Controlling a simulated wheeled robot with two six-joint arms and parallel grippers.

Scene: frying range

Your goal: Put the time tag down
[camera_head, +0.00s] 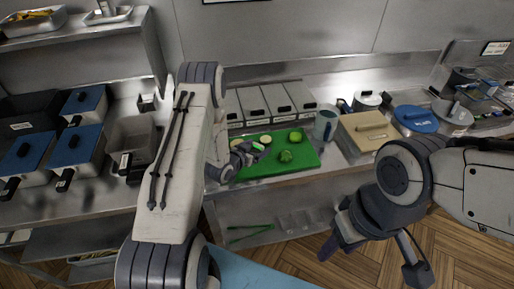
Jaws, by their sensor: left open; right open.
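My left gripper (245,157) is over the left part of the green board (302,165), with its jaws open. A small pale piece (258,146) shows at its fingertips; I cannot tell whether it is the time tag or food on the board. No time tag can be made out clearly elsewhere, and my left arm hides part of the counter. My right gripper (372,258) is open and empty, in front of the counter above the wooden floor.
Green vegetables (286,156) lie on the board. Lidded grey bins (276,101) stand behind it. A grey-green jug (326,123), a tan-lidded box (368,132) and a blue-lidded pot (415,119) stand to the right. Blue-lidded fryers (84,101) are at left. Green tongs (250,228) lie on the lower shelf.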

